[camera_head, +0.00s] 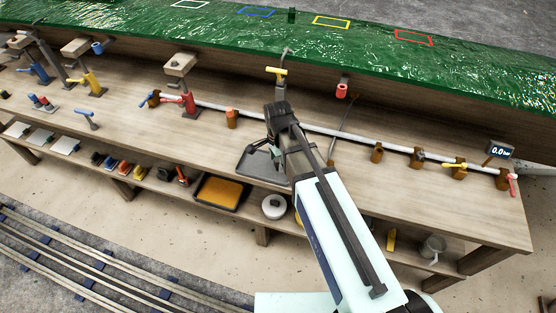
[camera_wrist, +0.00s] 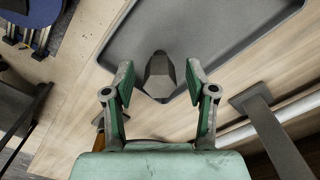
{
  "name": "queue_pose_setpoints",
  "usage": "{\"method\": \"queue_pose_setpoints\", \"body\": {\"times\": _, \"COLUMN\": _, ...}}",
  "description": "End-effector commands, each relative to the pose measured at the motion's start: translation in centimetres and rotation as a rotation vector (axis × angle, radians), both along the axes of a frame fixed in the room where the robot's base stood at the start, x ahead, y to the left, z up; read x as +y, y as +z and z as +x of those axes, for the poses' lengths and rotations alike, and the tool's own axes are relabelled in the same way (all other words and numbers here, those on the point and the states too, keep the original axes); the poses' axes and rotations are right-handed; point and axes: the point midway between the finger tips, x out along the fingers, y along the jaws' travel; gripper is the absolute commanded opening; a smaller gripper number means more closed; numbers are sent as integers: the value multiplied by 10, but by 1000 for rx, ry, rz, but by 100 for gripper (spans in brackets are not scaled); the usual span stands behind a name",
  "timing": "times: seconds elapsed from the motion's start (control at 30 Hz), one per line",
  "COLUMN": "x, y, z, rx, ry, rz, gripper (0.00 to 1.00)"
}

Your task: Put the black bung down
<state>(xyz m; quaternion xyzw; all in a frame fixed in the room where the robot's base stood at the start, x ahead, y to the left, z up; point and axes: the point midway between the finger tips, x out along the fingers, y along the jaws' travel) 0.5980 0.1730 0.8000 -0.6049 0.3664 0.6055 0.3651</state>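The black bung (camera_wrist: 159,76) is a dark, faceted, tapered piece in the wrist view. It sits at the near edge of the grey tray (camera_wrist: 205,38), between my fingertips, with a visible gap on each side. My gripper (camera_wrist: 159,82) is open around it, not touching it as far as I can see. In the head view my gripper (camera_head: 281,140) is over the bench, just above the tray (camera_head: 256,165). The bung cannot be made out there, hidden by my gripper and arm. Whether the bung rests fully on the tray floor is hard to tell.
A white pipe (camera_head: 350,132) runs along the bench behind the tray. A yellow-handled valve (camera_head: 277,72) stands behind my gripper. An orange-brown cylinder (camera_head: 231,119) stands to the left. Bare bench (camera_head: 195,138) lies left of the tray.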

Motion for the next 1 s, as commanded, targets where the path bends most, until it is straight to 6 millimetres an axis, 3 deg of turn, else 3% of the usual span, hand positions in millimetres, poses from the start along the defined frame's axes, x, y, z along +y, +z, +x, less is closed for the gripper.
{"method": "queue_pose_setpoints", "body": {"times": 0.47, "x": 0, "y": 14, "z": 0, "rx": -2, "ry": 0, "rz": 1, "gripper": 57}}
{"method": "queue_pose_setpoints", "body": {"times": 1.0, "x": 0, "y": 96, "z": 1, "rx": -3, "ry": 0, "rz": 1, "gripper": 57}}
